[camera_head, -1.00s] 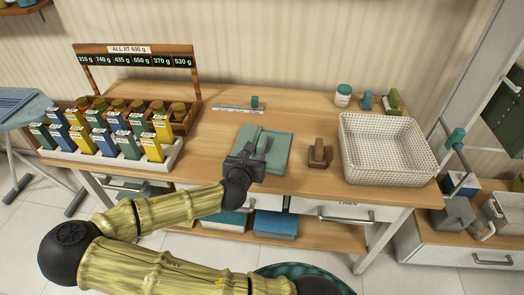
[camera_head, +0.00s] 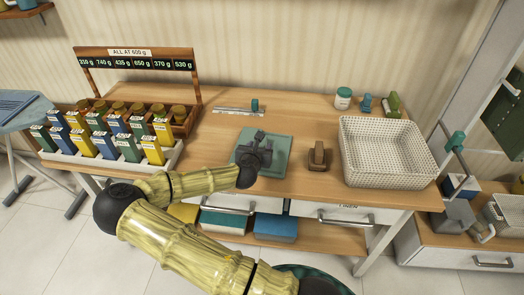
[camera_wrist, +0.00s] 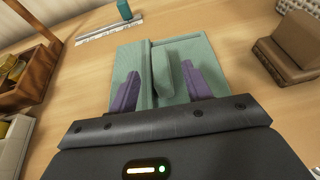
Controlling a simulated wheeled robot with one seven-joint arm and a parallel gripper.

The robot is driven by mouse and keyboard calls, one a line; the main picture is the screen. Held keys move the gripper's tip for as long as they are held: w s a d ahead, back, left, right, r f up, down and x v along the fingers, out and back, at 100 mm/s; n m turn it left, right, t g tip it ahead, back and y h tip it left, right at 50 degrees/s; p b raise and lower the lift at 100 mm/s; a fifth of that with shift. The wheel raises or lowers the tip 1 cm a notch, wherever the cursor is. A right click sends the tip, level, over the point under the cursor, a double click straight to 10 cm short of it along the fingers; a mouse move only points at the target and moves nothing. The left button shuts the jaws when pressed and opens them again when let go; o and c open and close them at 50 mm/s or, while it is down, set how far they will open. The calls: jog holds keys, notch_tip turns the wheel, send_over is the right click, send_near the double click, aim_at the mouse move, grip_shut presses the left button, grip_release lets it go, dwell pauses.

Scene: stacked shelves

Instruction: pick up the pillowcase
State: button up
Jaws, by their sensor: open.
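The pillowcase looks to be the folded green cloth (camera_head: 279,143) lying flat on the wooden table, left of the white basket. In the wrist view the green cloth (camera_wrist: 197,52) has a raised fold (camera_wrist: 164,70) running down its middle. My gripper (camera_head: 255,150) is over the cloth and hides part of it. In the wrist view my gripper (camera_wrist: 160,92) is open, its two purple fingers on either side of the raised fold. I cannot tell whether the fingers touch the cloth.
A brown block-like object (camera_head: 319,156) stands right of the cloth, then a white woven basket (camera_head: 388,182). A ruler-like strip (camera_head: 237,112) with a teal slider lies behind. A rack of labelled boxes (camera_head: 110,160) stands at left. Small items, including a jar (camera_head: 343,98), stand at the back right.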

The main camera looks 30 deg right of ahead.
aim_at(262, 143)
jog(key=shift+w+d+f, duration=0.25)
jog(key=shift+w, duration=0.1)
jog(key=shift+d, duration=0.1)
jog(key=x, duration=0.5)
jog(key=shift+f+p, duration=0.25)
jog(key=shift+p, duration=0.1)
grip_shut()
